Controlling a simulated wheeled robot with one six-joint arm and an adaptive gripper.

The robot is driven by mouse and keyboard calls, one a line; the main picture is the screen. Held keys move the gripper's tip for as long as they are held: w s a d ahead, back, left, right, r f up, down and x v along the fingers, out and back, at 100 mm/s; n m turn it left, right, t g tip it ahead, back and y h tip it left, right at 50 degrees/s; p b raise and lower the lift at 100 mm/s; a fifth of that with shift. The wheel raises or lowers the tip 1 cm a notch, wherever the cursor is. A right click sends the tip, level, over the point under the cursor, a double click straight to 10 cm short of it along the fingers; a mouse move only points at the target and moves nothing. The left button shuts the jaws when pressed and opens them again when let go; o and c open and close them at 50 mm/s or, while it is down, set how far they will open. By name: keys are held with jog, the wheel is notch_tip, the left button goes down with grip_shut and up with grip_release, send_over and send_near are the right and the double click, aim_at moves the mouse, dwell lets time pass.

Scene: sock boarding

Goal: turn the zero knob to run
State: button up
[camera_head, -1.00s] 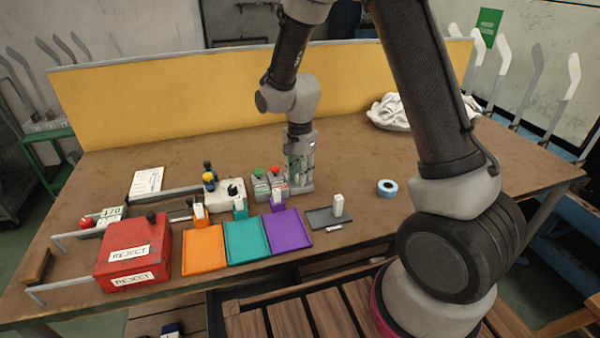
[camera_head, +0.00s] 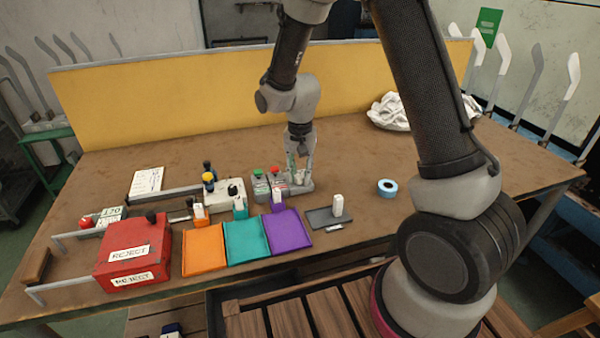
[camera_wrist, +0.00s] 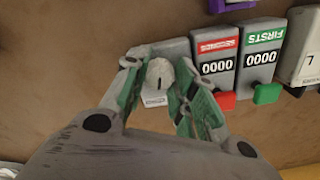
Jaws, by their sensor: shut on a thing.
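The zero knob (camera_wrist: 157,72) is a pale, round knob with a dark mark, on a small grey box (camera_wrist: 155,103) with a label. My gripper (camera_wrist: 158,80) has one finger on each side of the knob and is shut on it. In the head view my gripper (camera_head: 299,172) points down over the grey box (camera_head: 299,186), at the right end of the row of counters. The fingers partly hide the knob there. The label's words are too small to read.
Two counters, red-labelled (camera_wrist: 217,65) and green-labelled (camera_wrist: 259,60), stand close beside the box. Orange (camera_head: 204,252), teal (camera_head: 246,242) and purple (camera_head: 287,233) trays lie in front. A blue tape roll (camera_head: 387,187) lies right. The table behind my gripper is clear.

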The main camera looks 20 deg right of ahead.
aim_at(300, 175)
jog(key=n, duration=1.2)
dwell(0.7)
jog(key=o, duration=0.8)
jog(key=shift+c, duration=0.2)
notch_tip(300, 175, up, 12)
